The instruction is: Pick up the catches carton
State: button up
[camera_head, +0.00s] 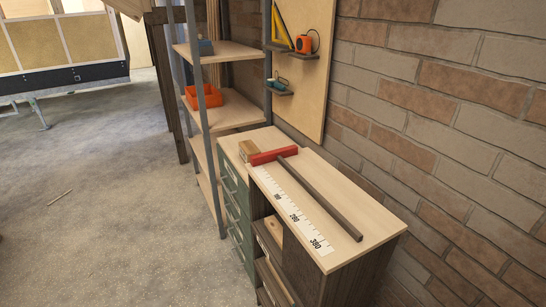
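My gripper is not in view.
A red-headed tool (272,156) with a long dark handle lies across the wooden worktop (345,200), beside a white printed scale (295,217). A grey-post shelf (200,80) with an orange tray (207,96) stands behind. A brick wall is at right; the floor at left is mostly clear.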

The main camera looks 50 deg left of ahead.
aim_at(247, 148)
jog(key=i+u, duration=0.2)
jog(key=u, duration=1.3)
jog(key=i+l+u, duration=0.1)
jog(key=l, duration=0.25)
jog(key=i+j+z, duration=0.1)
jog(key=i+j, duration=0.4)
jog(key=i, duration=0.25)
jog(key=i+j+z, duration=0.15)
jog(key=i+j, duration=0.4)
jog(key=i, duration=0.15)
